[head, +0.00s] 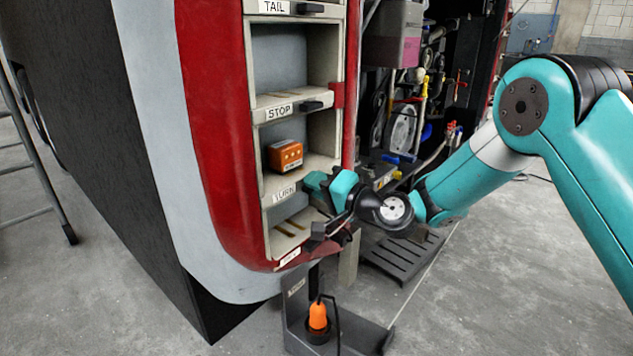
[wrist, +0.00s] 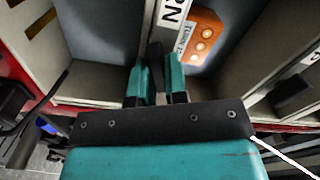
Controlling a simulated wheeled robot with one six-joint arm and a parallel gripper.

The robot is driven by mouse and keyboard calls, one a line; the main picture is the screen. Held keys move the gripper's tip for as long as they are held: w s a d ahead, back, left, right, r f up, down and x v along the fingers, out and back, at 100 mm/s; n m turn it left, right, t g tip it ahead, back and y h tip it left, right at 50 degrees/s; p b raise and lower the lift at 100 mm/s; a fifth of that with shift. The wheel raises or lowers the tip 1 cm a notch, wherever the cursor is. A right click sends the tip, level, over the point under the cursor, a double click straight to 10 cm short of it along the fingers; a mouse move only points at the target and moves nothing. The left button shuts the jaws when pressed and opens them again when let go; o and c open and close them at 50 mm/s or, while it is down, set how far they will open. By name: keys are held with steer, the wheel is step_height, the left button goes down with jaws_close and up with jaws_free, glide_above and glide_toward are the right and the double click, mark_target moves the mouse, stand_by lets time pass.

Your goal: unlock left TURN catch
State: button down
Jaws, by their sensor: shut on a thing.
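The TURN label (head: 285,192) is on the shelf edge below the bay with an orange lamp unit (head: 286,156). My gripper (head: 330,185) is at the right end of this edge, its teal fingers close together. In the wrist view, my gripper (wrist: 158,85) has its fingers on either side of the dark TURN catch (wrist: 155,62), shut on it. Part of the label (wrist: 173,12) and the orange lamp unit (wrist: 203,38) show beyond. In the head view the fingers hide the catch, and I cannot tell its exact turn.
Above are the STOP catch (head: 312,105) and the TAIL catch (head: 311,8) on their shelf edges. A dark stand (head: 298,310) with an orange lamp (head: 318,315) is on the floor below. A dark slatted pallet (head: 400,262) lies to the right. Open floor is in front.

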steer(key=shift+m+p, duration=0.7)
steer(key=shift+m, duration=1.6)
steer(key=shift+f, duration=0.1)
steer(key=c, duration=1.1)
jaws_free()
steer(key=shift+d, duration=0.1)
steer(key=shift+c, duration=0.2)
steer(key=shift+d, duration=0.1)
steer(key=b+v, duration=0.9)
steer(key=v, duration=0.8)
